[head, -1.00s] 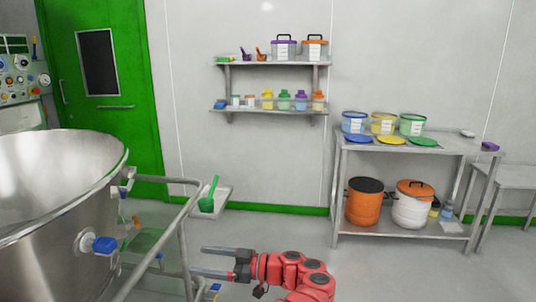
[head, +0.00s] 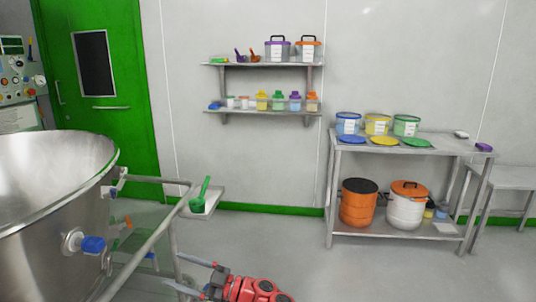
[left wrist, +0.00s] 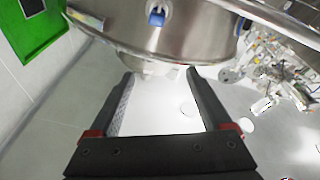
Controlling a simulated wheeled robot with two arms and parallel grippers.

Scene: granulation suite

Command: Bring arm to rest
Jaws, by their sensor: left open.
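My left gripper (head: 176,272) is low in the head view, at the bottom edge, beside the rail of the big steel vessel. Its two fingers are apart and nothing is between them. The left wrist view shows the same open jaws (left wrist: 160,76), with pale floor between the fingers and the steel vessel (left wrist: 165,35) beyond them. Only the red wrist part of my left arm shows in the head view; the rest is cut off below. My right gripper is in neither view.
The steel vessel (head: 45,190) with its tubular rail (head: 150,240) stands at left. A green scoop (head: 201,195) rests on a small tray (head: 208,205). A steel table (head: 440,145) with tubs stands right. Wall shelves (head: 265,110) hold containers. Floor between is clear.

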